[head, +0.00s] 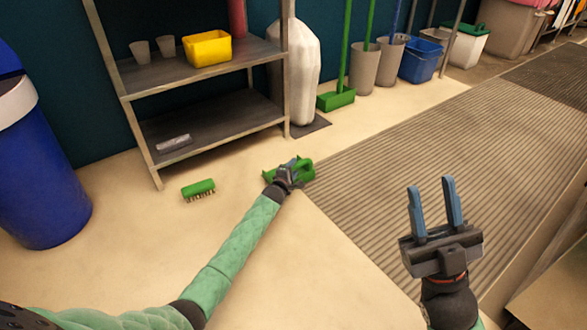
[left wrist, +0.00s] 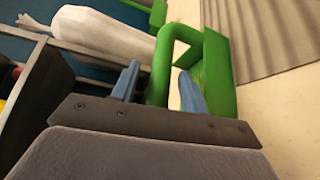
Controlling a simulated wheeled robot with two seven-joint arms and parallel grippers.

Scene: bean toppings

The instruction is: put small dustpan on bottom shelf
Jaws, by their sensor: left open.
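The small green dustpan (head: 306,170) is on the floor in front of the shelf unit. In the left wrist view its looped green handle (left wrist: 162,70) rises between the fingers. My left gripper (head: 285,166) is at the dustpan and partly covers it; its fingers (left wrist: 158,88) are apart, on either side of part of the handle. Whether they touch it I cannot tell. The bottom shelf (head: 235,115) is a dark board, mostly bare, with a small greyish packet (head: 174,143) at its left front. My right gripper (head: 434,203) is open and empty above the ribbed mat.
A green scrub brush (head: 198,187) lies on the floor before the shelf. The top shelf (head: 150,82) holds cups and a yellow bin (head: 207,48). A blue barrel (head: 40,170) stands left, a white sack (head: 302,70) right of the shelf. The ribbed mat (head: 400,150) lies right.

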